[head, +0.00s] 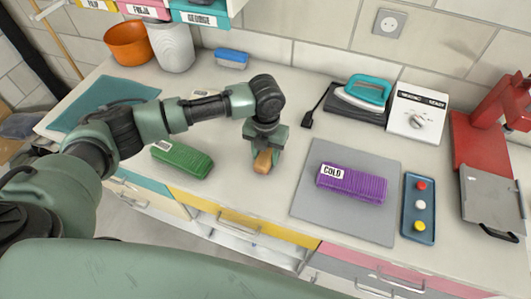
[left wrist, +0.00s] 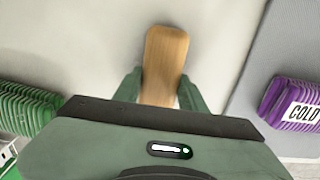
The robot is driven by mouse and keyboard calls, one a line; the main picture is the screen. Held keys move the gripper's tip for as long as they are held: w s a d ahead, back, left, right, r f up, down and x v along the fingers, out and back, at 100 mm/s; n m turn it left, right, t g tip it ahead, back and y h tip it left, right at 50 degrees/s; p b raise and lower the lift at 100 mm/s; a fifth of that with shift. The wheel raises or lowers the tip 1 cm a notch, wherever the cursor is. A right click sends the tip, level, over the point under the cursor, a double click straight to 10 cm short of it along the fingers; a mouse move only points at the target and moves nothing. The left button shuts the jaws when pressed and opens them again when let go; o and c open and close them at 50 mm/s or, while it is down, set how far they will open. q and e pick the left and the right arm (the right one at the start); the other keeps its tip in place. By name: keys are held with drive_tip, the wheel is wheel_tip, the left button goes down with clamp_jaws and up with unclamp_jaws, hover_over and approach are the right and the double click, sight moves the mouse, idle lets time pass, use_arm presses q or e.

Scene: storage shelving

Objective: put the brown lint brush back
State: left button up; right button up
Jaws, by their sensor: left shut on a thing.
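The brown lint brush (head: 263,161) is a small wooden-looking block. It is held under my left gripper (head: 265,147), above or at the counter left of the grey mat; I cannot tell whether it touches the counter. In the left wrist view the brush (left wrist: 165,60) sticks out between the two green fingers of my left gripper (left wrist: 160,92), which are shut on it. The lower part of the brush is hidden by the gripper body. My right gripper is not in view.
A green ribbed block (head: 182,160) lies left of the gripper. A purple ribbed block (head: 352,183) labelled COLD lies on a grey mat (head: 315,210). A blue tray (head: 417,237) with buttons, an iron (head: 365,92) and a dial box (head: 417,115) stand right. Bare counter surrounds the gripper.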

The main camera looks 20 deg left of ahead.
sight(266, 155)
use_arm(q)
drive_tip(key=shift+f, duration=0.1)
drive_tip(key=o, duration=1.2)
drive_tip(key=shift+w+r, duration=0.1)
drive_tip(key=shift+r, duration=0.35)
wheel_tip(266, 155, up, 11)
drive_tip(key=b, duration=0.3)
drive_tip(key=shift+r, duration=0.2)
drive_tip(key=shift+f, duration=0.1)
